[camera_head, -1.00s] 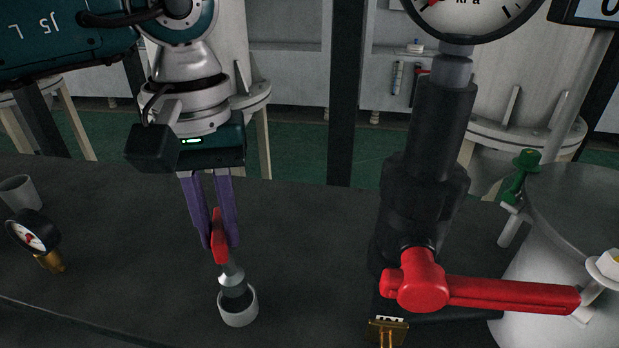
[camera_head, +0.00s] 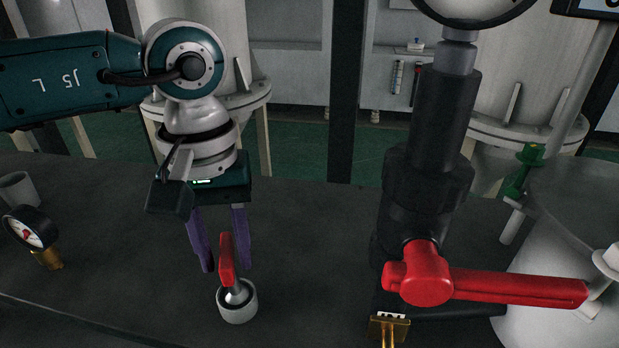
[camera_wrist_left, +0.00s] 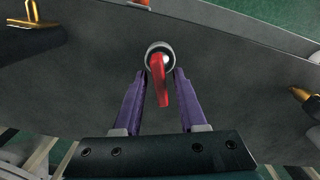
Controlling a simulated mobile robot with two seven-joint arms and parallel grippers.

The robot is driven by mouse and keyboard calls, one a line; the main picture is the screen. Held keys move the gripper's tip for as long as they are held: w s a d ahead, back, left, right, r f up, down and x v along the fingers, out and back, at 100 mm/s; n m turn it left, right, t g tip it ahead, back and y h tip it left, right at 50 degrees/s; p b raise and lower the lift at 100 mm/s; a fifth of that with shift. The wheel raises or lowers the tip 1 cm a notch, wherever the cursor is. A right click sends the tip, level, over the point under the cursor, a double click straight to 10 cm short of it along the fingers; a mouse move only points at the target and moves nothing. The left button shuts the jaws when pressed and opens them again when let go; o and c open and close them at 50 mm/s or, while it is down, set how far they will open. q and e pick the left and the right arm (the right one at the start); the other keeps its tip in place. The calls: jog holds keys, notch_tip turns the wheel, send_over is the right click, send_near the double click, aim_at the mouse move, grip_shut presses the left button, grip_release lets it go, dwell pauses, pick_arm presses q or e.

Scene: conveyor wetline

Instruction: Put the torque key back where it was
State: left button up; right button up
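The torque key has a red handle (camera_head: 227,260) and a grey metal shank. It stands with its lower end inside a small light-grey round holder (camera_head: 238,306) on the dark table. My left gripper (camera_head: 226,267) is above the holder with its purple fingers spread, one on each side of the red handle. In the left wrist view the red handle (camera_wrist_left: 160,85) lies between the fingers (camera_wrist_left: 160,75), with a gap on both sides. My right gripper is in neither view.
A small pressure gauge (camera_head: 32,230) and a grey cup (camera_head: 18,189) are at the left of the table (camera_head: 310,245). A black column with a red lever (camera_head: 500,287) stands to the right, beside a large pale vessel (camera_head: 560,250). The table between holder and column is clear.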

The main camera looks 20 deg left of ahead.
pick_arm(q)
jog(key=shift+o, duration=0.4)
jog(key=shift+r+p, duration=0.3)
jog(key=shift+r, duration=0.15)
notch_tip(320, 180, up, 12)
jog(key=shift+w+f, duration=0.15)
jog(key=shift+f, duration=0.1)
